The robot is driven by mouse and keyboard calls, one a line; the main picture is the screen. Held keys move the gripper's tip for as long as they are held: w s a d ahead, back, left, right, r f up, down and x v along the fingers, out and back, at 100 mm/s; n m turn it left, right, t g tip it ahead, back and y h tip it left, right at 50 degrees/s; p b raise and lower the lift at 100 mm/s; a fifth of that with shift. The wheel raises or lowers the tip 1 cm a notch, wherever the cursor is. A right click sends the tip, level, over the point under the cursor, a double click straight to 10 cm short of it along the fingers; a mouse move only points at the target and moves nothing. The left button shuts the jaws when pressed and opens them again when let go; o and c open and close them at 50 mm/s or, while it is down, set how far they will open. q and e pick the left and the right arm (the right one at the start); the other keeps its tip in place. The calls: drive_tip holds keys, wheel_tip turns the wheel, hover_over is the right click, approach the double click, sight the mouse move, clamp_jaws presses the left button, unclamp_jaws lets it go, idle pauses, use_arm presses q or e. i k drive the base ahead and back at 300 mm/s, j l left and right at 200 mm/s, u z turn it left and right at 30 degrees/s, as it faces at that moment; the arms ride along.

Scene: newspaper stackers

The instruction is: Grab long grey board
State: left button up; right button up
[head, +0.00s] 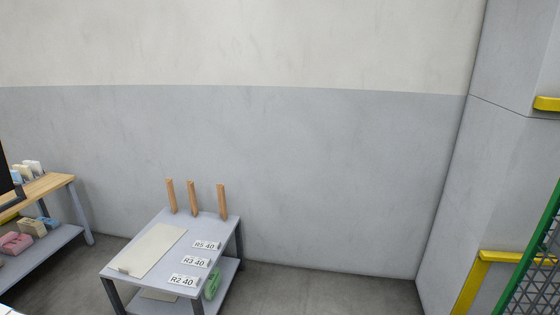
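A long, flat, pale grey-cream board (148,249) lies on the left part of the top of a small grey table (218,229). It may be the long grey board; no other long board shows clearly. A small clip-like piece sits at its near end. Neither of my grippers is in view, and nothing touches the board.
Three upright wooden posts (196,199) stand along the table's back edge. Number cards (195,262) lie right of the board. A green bundle (212,286) is on the lower shelf. A wooden-topped shelf unit (45,188) with several bundles stands left. Floor (320,290) right of the table is clear.

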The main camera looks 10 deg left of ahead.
sight(140, 258)
drive_tip(key=i+u, duration=0.15)
drive_tip(key=i, duration=0.55)
drive_tip(key=i+l+u, duration=0.15)
drive_tip(key=i, duration=0.55)
drive_tip(key=i+u, duration=0.25)
drive_tip(key=u, duration=0.15)
drive_tip(key=i+l+u, duration=0.15)
drive_tip(key=u, duration=0.25)
drive_tip(key=i+l+u, duration=0.25)
drive_tip(key=u, duration=0.15)
drive_tip(key=i+l+u, duration=0.2)
drive_tip(key=u, duration=0.15)
drive_tip(key=i+l+u, duration=0.3)
